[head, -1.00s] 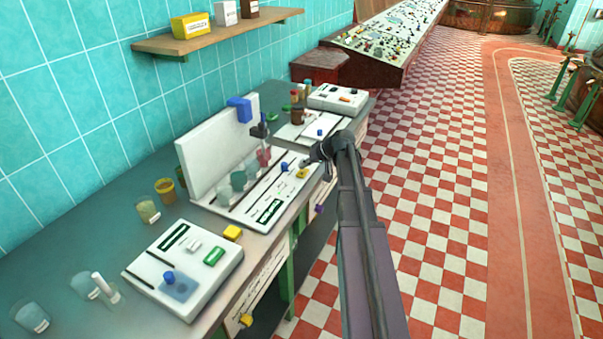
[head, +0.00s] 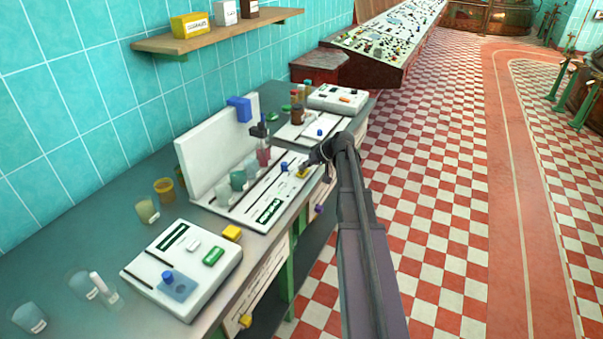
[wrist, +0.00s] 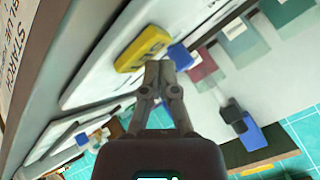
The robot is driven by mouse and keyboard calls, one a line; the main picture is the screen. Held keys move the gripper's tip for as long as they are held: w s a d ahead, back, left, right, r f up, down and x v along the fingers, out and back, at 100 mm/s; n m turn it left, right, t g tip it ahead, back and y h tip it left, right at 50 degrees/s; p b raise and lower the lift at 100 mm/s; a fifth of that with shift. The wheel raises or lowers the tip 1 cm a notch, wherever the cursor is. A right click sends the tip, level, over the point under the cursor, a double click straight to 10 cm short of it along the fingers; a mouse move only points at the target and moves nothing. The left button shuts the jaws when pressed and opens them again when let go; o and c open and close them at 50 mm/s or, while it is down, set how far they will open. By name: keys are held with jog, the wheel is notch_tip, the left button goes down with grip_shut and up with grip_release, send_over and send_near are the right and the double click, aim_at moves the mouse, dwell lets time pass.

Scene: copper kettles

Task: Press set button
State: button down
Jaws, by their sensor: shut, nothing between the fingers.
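A yellow button (head: 303,174) sits on the sloped white panel of the middle bench device (head: 243,212). In the wrist view the yellow button (wrist: 143,48) shows dark marks on its face, too blurred to read. My gripper (wrist: 158,70) is shut and empty, its fingertips right at the button's lower edge in that view. I cannot tell whether they touch it. In the head view my gripper (head: 302,167) is over the button and hides part of it. A blue knob (wrist: 180,56) is close beside the fingertips.
Coloured glass samples (head: 238,179) and a blue-headed stand (head: 240,108) are at the device's back. Another white device with a green button (head: 213,256) is nearer. A third device (head: 306,130) stands beyond. The checkered floor to the right is clear.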

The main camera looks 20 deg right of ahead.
aim_at(303, 172)
jog(key=shift+f+b, duration=0.45)
dwell(0.6)
jog(key=shift+r, duration=0.1)
jog(key=shift+r+p, duration=0.8)
jog(key=shift+p, duration=0.15)
jog(key=shift+r, duration=0.1)
jog(key=shift+r+p, duration=2.4)
jog(key=shift+p, duration=0.1)
